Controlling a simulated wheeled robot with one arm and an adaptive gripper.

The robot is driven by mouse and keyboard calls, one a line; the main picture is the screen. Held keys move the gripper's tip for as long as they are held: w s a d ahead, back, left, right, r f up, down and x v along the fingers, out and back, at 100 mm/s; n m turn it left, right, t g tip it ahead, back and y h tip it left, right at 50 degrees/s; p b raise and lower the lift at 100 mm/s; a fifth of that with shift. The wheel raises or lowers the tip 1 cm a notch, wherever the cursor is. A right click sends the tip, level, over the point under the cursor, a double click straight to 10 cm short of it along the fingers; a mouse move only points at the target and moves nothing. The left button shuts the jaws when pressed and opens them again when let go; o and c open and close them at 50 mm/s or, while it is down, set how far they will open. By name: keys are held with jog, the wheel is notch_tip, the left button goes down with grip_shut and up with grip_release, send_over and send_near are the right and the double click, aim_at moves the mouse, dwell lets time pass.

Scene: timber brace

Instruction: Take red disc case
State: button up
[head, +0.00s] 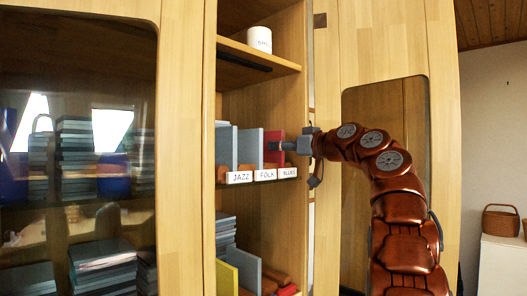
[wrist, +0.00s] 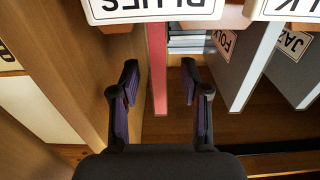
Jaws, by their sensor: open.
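The red disc case (head: 273,147) stands upright on the middle shelf, behind the label reading BLUES, at the right end of the row. In the wrist view the red case (wrist: 158,75) shows edge-on as a narrow upright strip. My gripper (head: 275,146) reaches in from the right at the case. In the wrist view my gripper (wrist: 158,82) is open, with one finger on each side of the red case; gaps show on both sides, so the fingers appear not to touch it.
Grey-blue cases (head: 249,148) stand left of the red one behind labels JAZZ and FOLK (head: 266,175). A white mug (head: 259,39) sits on the shelf above. A cabinet side wall (wrist: 72,60) is close beside one finger. A yellow case (head: 227,278) stands below.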

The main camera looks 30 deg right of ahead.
aim_at(266, 152)
jog(key=shift+f+p+x, duration=0.15)
jog(key=shift+p+x, duration=0.25)
jog(key=shift+x, duration=0.55)
jog(key=shift+f+p+x, duration=0.2)
jog(key=shift+p+x, duration=0.15)
jog(key=shift+x, duration=0.6)
jog(key=shift+f+p+x, duration=0.15)
jog(key=shift+p+x, duration=0.25)
jog(key=shift+x, duration=0.55)
jog(key=shift+c, duration=0.4)
grip_shut()
